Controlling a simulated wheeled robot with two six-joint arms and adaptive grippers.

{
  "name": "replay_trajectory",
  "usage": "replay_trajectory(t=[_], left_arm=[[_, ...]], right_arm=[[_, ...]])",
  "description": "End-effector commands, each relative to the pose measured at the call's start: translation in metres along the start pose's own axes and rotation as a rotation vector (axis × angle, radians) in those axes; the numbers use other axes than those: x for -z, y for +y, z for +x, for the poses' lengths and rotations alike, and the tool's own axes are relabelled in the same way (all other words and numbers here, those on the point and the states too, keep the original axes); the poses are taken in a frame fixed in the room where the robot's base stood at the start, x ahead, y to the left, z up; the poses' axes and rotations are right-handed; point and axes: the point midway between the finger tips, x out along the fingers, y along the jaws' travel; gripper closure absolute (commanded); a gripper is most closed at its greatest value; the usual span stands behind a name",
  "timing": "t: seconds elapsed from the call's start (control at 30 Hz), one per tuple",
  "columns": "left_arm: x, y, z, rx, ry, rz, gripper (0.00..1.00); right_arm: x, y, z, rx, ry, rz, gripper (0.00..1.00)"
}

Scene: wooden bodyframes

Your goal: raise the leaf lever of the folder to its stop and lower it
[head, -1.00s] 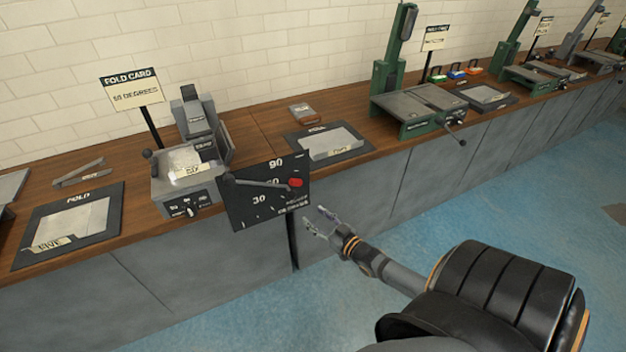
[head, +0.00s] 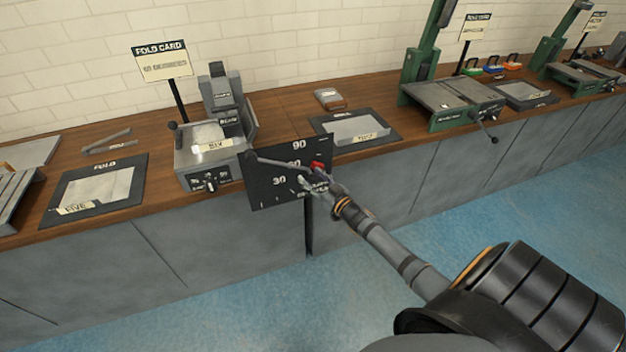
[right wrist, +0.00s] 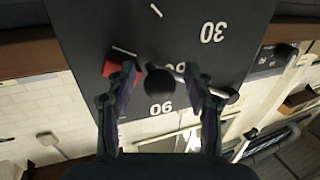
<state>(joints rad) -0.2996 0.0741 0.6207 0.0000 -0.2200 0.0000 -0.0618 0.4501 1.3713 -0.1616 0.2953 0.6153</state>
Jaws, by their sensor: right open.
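The grey folder (head: 210,150) stands on the bench under a "FOLD CARD" sign. Its black degree plate (head: 275,188), marked 30 to 90, hangs on its right side over the bench front. The grey leaf lever (head: 280,163) runs across the plate, near the 60 mark, towards a red marker (head: 317,166). My right gripper (head: 317,182) is at the lever's free end, with open fingers. In the right wrist view, the lever's black ball knob (right wrist: 158,82) sits between the open fingertips (right wrist: 160,72); contact is unclear. The red marker is beside one finger. My left gripper is out of view.
A black mat (head: 95,200) with a card lies left of the folder, another mat (head: 385,137) right of it. A green machine (head: 440,95) with a crank stands further right. The blue floor before the bench is clear.

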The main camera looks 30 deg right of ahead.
Motion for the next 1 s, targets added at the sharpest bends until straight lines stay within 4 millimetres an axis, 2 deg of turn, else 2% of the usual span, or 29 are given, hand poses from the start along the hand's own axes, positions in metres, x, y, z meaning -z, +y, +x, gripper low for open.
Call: replay_trajectory(t=[0.17, 0.5, 0.57, 1.0], left_arm=[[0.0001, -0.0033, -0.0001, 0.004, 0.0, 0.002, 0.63], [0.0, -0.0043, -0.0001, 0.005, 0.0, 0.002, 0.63], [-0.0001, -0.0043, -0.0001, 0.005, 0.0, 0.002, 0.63], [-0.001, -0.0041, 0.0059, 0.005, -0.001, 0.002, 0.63]], right_arm=[[-0.0003, 0.0001, -0.0002, 0.0, -0.001, 0.0, 0.48], [-0.0004, 0.0001, -0.0005, 0.0, -0.001, 0.0, 0.94], [-0.0005, 0.0001, -0.0005, 0.0, -0.001, 0.0, 1.0], [-0.0071, -0.0022, 0.0003, -0.001, 0.006, 0.023, 1.0]])
